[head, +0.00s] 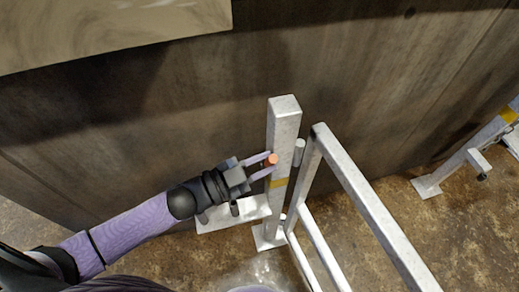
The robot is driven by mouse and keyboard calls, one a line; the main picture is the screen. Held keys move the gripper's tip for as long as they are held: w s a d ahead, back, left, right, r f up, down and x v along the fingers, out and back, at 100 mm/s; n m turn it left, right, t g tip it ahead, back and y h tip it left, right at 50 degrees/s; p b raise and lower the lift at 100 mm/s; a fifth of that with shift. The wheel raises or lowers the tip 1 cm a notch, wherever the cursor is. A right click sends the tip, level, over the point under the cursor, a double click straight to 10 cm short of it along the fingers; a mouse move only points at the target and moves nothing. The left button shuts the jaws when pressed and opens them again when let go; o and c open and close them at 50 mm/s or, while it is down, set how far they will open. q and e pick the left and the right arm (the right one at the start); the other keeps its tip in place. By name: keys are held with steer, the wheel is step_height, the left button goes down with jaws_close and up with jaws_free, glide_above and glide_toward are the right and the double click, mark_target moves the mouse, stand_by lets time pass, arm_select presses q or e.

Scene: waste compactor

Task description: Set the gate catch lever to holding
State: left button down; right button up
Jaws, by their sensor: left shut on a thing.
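The gate catch lever shows as a small orange-red knob (271,160) in front of the upright grey metal post (284,122). My left gripper (264,165) reaches in from the left. Its two lilac fingers are shut on the knob, one above it and one below. The lever's arm behind the knob is hidden by the fingers. The grey tubular gate (365,195) stands just right of the post, with a short round pin or hinge piece (299,152) between them. My right gripper is out of view.
A dark metal wall (130,120) runs behind the post. A pale panel (110,30) juts out at the upper left. A light plate (235,214) sits below my left gripper. Another post (470,160) with a yellow band stands at the right. Brown floor lies below.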

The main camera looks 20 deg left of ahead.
arm_select(q)
steer(key=shift+s+d+f+m+h+b, duration=0.3)
steer(key=shift+s+f+m, duration=0.25)
steer(key=shift+m, duration=0.65)
steer(key=shift+s+d+f+m+h+b, duration=0.25)
steer(key=shift+s+d+f+m+b, duration=0.3)
steer(key=shift+m, duration=0.65)
steer(key=shift+s+d+f+m+h+b, duration=0.25)
steer(key=shift+s+f+m, duration=0.35)
steer(key=shift+m, duration=0.6)
steer(key=shift+w+f, duration=0.1)
steer(key=shift+f, duration=0.05)
steer(key=c, duration=0.5)
jaws_free()
steer(key=shift+c, duration=0.2)
steer(key=p+v, duration=0.1)
steer(key=v, duration=0.9)
steer(key=shift+w+a, duration=0.1)
